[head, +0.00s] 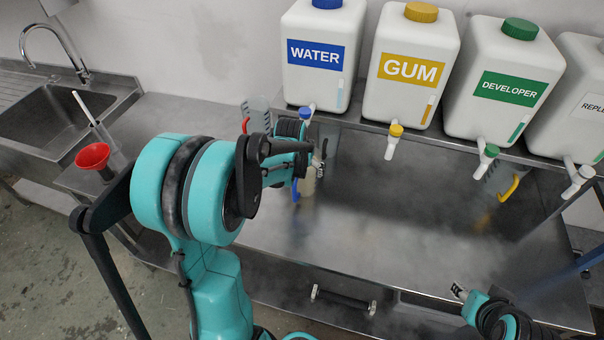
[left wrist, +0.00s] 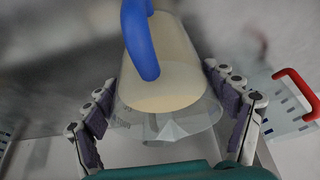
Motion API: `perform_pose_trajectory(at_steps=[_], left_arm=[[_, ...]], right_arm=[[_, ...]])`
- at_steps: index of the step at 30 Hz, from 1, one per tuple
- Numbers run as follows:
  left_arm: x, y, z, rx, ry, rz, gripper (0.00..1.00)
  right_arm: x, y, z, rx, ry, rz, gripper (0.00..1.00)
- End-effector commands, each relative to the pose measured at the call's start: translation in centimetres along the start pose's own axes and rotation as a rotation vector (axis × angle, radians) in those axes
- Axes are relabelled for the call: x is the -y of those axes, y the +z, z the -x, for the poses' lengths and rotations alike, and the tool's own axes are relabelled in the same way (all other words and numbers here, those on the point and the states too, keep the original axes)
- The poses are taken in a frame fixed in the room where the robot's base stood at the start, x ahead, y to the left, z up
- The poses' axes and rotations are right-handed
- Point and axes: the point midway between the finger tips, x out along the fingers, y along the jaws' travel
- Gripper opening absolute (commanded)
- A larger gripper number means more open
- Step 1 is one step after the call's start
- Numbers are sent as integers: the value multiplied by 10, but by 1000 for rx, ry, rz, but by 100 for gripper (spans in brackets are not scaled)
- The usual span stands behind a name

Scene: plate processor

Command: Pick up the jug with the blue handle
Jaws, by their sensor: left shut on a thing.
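The jug with the blue handle (left wrist: 175,60) is clear plastic with cream-coloured contents. In the left wrist view it lies between the padded fingers of my left gripper (left wrist: 162,95), which is shut on it, with its blue handle towards the camera. In the head view the jug (head: 307,185) shows only partly, below the water tank's tap, behind my left gripper (head: 318,160). I cannot tell whether its base touches the bench. My right gripper (head: 460,292) is at the lower right in the head view, apart from any jug; its jaws are too small to read.
A red-handled jug (head: 258,108) stands close left of the grip. A yellow-handled jug (head: 503,180) is at the right. White tanks (head: 415,70) with taps line the back shelf. The steel bench middle (head: 400,225) is clear. A sink (head: 62,115) and red funnel (head: 93,156) are left.

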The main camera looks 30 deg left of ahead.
Motion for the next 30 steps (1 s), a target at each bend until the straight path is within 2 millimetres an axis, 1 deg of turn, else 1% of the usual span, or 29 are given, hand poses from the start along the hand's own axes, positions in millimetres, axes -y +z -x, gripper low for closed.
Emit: perform_pose_trajectory(at_steps=[5,10,23,30], left_arm=[[0,-1,1,0,0,0,25],[0,-3,7,0,0,0,25],[0,-14,35,-1,0,0,25],[0,7,41,-1,0,1,25]], right_arm=[[0,0,1,0,0,0,40],[0,-2,3,0,0,0,40],[0,-8,12,0,0,0,40],[0,-9,13,0,0,0,40]])
